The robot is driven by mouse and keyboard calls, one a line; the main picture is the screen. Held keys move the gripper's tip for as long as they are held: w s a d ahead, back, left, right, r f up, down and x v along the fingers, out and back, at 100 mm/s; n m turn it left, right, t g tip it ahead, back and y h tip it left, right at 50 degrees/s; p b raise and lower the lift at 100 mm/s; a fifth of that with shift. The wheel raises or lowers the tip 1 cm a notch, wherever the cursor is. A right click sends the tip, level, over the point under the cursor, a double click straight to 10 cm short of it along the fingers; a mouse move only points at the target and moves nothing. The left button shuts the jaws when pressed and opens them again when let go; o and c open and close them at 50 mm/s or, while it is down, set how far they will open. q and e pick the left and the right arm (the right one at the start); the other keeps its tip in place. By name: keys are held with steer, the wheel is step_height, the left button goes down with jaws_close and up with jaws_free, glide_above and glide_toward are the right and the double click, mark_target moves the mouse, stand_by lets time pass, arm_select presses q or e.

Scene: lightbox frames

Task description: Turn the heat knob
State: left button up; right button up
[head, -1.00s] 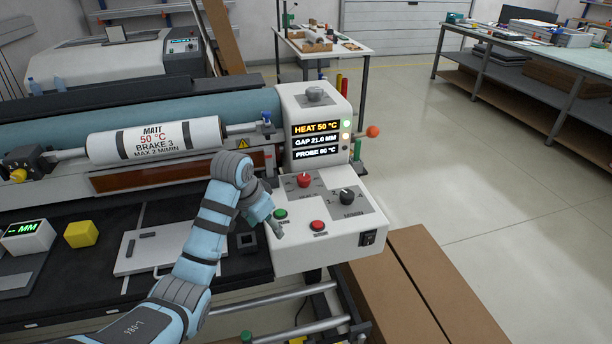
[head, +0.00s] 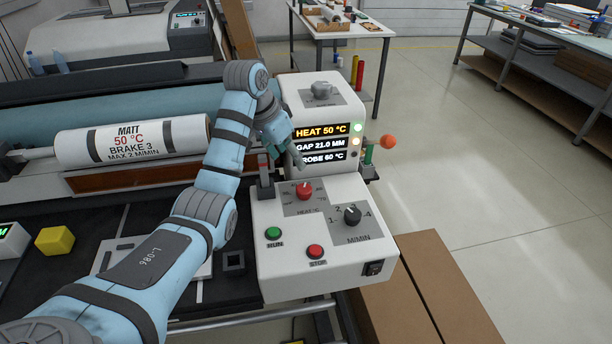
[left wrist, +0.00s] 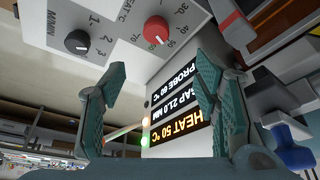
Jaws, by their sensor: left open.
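The red heat knob (head: 304,190) sits on the white control panel (head: 270,257), under the display (head: 321,142) that reads HEAT 50 °C, GAP 21.0 MM and PROBE 60 °C. The knob also shows in the left wrist view (left wrist: 156,30), at the top between the fingers. My left gripper (head: 298,160) is above and behind the knob, in front of the display, apart from the knob. In the left wrist view its two teal fingers (left wrist: 150,90) are spread with nothing between them. My right gripper is not in view.
A black M/MIN knob (head: 352,214), a green RUN button (head: 273,233) and a red STOP button (head: 315,251) share the panel. A MATT roll (head: 90,145) lies left. An orange ball-ended lever (head: 387,142) sticks out right. Cardboard (head: 455,290) lies right of the panel.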

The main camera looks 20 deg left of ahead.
arm_select(q)
glide_toward(302, 187)
steer(key=shift+w+d+f+b, duration=0.1)
steer(key=shift+d+f+b, duration=0.1)
steer(key=shift+d+f, duration=0.3)
steer(key=shift+d+f+b, duration=0.15)
steer(key=shift+d+f, duration=0.05)
steer(key=shift+f, duration=0.5)
steer(key=x, duration=0.4)
steer(key=b+x, duration=0.1)
steer(key=x, duration=0.1)
steer(key=shift+w+a+f, duration=0.15)
steer(key=shift+w+a, duration=0.1)
steer(key=shift+w+a+f, duration=0.2)
steer(key=shift+a, duration=0.05)
steer(key=shift+s+d+r, duration=0.1)
steer(key=shift+r, duration=0.05)
steer(key=shift+c, duration=1.2)
steer(key=shift+s+d+r, duration=0.1)
steer(key=shift+d, duration=0.15)
steer(key=c, duration=0.9)
steer(key=shift+a, duration=0.1)
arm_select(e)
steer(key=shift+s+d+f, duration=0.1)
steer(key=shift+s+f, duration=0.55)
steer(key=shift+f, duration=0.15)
